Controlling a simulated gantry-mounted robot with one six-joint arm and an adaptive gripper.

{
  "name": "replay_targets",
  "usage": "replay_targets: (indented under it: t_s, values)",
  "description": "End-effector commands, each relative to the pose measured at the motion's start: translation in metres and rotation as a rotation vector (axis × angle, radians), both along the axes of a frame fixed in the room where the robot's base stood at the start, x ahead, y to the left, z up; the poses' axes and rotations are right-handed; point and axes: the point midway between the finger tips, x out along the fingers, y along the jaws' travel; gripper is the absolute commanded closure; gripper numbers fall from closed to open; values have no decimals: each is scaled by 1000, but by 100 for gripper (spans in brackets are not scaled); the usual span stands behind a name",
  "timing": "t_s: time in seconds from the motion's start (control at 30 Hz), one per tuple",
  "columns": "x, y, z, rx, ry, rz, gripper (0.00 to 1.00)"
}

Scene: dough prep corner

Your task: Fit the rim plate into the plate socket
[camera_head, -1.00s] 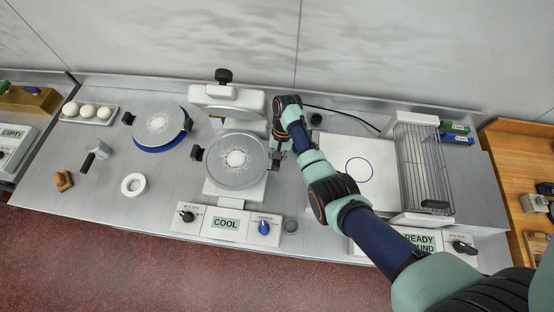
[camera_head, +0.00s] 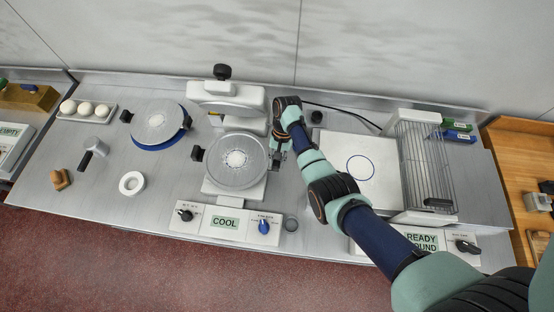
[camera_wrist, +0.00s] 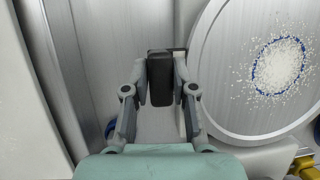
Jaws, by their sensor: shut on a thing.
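The round grey plate (camera_head: 237,174), which I take for the rim plate, has white powder at its middle and dark tabs at its sides. It sits over the white stand of the press (camera_head: 215,190), which I take for the plate socket; the seat under it is hidden. My gripper (camera_head: 277,148) is at the plate's right side. In the wrist view my gripper (camera_wrist: 160,78) is shut on a dark tab (camera_wrist: 160,92) beside the plate (camera_wrist: 230,75). Whether the plate is fully seated I cannot tell.
Another powdered plate (camera_head: 150,132) lies on a blue base at left. The press head (camera_head: 228,92) with a black knob stands behind. A white ring (camera_head: 131,183), a COOL control panel (camera_head: 224,223) and a wire rack (camera_head: 420,165) are nearby.

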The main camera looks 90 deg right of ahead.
Motion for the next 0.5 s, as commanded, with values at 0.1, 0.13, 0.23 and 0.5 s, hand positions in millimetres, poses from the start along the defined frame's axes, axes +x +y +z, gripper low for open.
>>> replay_targets:
  t_s: [0.1, 0.13, 0.23, 0.5]
  values:
    - [1, -1, -2, -2, -3, 1, 100]
    - [1, -1, -3, -2, -3, 1, 100]
    - [1, -1, -5, -2, -3, 1, 100]
    - [1, -1, -9, -2, -3, 1, 66]
